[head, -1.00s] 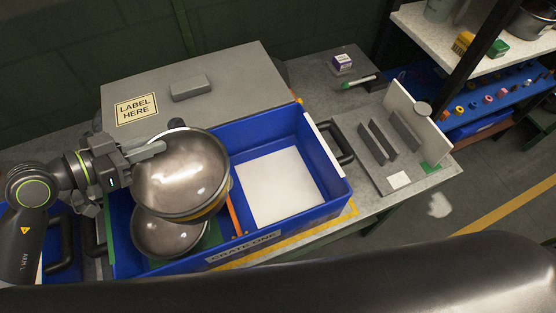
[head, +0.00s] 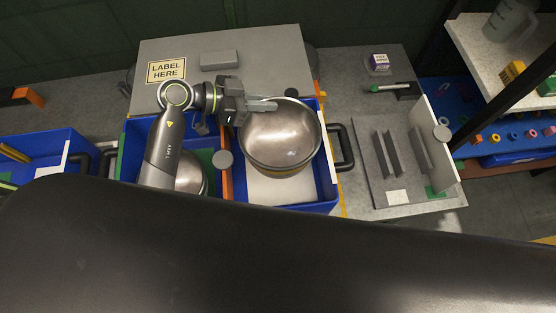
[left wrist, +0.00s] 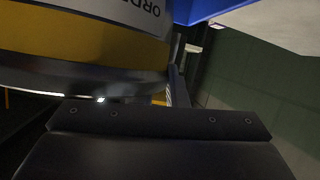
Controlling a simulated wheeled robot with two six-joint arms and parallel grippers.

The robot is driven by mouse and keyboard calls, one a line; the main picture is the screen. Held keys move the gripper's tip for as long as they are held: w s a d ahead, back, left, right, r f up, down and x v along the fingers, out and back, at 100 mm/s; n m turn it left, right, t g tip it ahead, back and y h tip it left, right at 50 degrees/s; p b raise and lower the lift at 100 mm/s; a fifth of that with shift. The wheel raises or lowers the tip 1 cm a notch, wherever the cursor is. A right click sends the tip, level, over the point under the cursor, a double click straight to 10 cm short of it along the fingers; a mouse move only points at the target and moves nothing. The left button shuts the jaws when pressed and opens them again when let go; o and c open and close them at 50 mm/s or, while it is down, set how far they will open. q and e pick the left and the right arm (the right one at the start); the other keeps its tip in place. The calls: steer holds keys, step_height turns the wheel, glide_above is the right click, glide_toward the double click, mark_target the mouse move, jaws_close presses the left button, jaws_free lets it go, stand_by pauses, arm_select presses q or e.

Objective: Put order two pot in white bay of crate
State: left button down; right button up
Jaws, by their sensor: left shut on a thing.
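In the left wrist view the pot's yellow band (left wrist: 90,50) carries a white label (left wrist: 115,12) with only "ORDE" readable, upside down; the order number is hidden. A second steel pot (head: 192,180) sits in the green bay (head: 206,157), partly behind my left arm. My right gripper is out of view.
An orange divider (head: 225,182) separates the bays. A grey box with a "LABEL HERE" sign (head: 166,72) stands behind the crate. A grey slotted rack (head: 396,197) is to the right, and another blue crate (head: 40,152) is to the left.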

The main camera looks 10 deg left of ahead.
mark_target(265, 115)
arm_select(q)
step_height(265, 115, down, 5)
steer(key=shift+f, duration=2.35)
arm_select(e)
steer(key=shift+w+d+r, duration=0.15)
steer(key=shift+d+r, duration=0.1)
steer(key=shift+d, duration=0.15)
arm_select(q)
steer(key=shift+f, duration=0.6)
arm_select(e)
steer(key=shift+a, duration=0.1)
arm_select(q)
steer(key=c, duration=1.5)
jaws_free()
steer(key=shift+o, duration=0.2)
